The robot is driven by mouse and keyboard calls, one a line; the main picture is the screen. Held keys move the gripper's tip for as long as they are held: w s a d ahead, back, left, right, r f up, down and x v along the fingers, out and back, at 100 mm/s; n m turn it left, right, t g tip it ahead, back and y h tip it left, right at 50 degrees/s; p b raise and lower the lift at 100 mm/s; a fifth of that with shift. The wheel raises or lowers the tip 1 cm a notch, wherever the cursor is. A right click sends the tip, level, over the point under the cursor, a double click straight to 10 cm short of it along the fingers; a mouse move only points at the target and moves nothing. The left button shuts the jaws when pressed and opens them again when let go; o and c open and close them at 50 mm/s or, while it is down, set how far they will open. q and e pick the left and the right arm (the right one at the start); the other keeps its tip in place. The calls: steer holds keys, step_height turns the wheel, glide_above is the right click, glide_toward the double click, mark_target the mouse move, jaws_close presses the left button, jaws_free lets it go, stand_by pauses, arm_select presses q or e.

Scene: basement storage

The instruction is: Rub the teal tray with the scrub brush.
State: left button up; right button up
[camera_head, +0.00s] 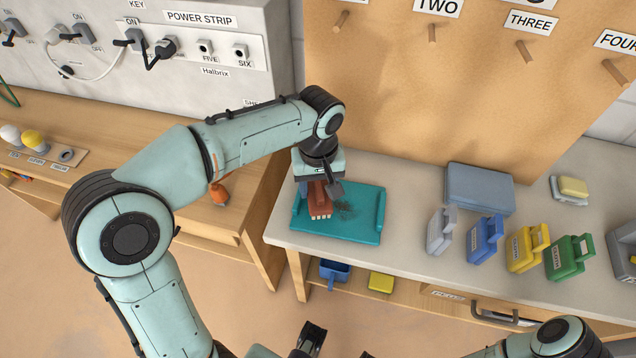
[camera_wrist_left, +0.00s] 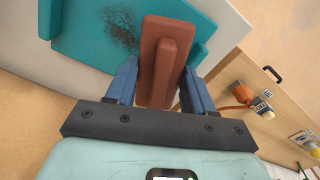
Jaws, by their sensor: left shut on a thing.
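The teal tray (camera_head: 362,235) lies on the left end of the grey-topped bench, with raised rims at its two ends. A dark speckled patch (camera_head: 345,210) marks its middle; it also shows in the wrist view (camera_wrist_left: 122,25). My left gripper (camera_head: 318,184) is shut on the red-brown scrub brush (camera_head: 321,207), which has pale bristles. The brush (camera_wrist_left: 165,62) is over the tray, just beside the dark patch. I cannot tell whether the bristles touch the tray. Part of my right gripper (camera_head: 312,338) shows at the bottom edge; its jaw opening is unclear.
Grey, blue (camera_head: 485,240), yellow (camera_head: 527,248) and green (camera_head: 569,258) containers line the bench further right. A blue bin (camera_head: 335,270) and yellow block (camera_head: 381,282) sit on the shelf below.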

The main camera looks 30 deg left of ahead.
arm_select(q)
steer(key=shift+w+d+r+p, duration=0.1)
steer(key=shift+w+d+p, duration=0.3)
steer(key=shift+d, duration=0.7)
steer(key=shift+w+d+p, duration=0.3)
steer(key=shift+d+p, duration=0.15)
steer(key=shift+d, duration=0.6)
steer(key=shift+w+d+r+p, duration=0.1)
steer(key=shift+w+d+p, duration=0.3)
steer(key=shift+d, duration=0.7)
steer(key=shift+w+d+r+p, duration=0.1)
steer(key=shift+w+d+p, duration=0.2)
steer(key=shift+d, duration=0.5)
steer(key=shift+w+d+p, duration=0.1)
steer(key=shift+d+p, duration=0.25)
steer(key=shift+d, duration=0.4)
steer(key=shift+r, duration=0.1)
arm_select(e)
steer(key=r, duration=0.2)
steer(key=w+r, duration=0.1)
steer(key=r, duration=0.1)
steer(key=shift+w+r, duration=0.1)
steer(key=shift+w, duration=0.1)
arm_select(q)
steer(key=shift+s+a, duration=0.1)
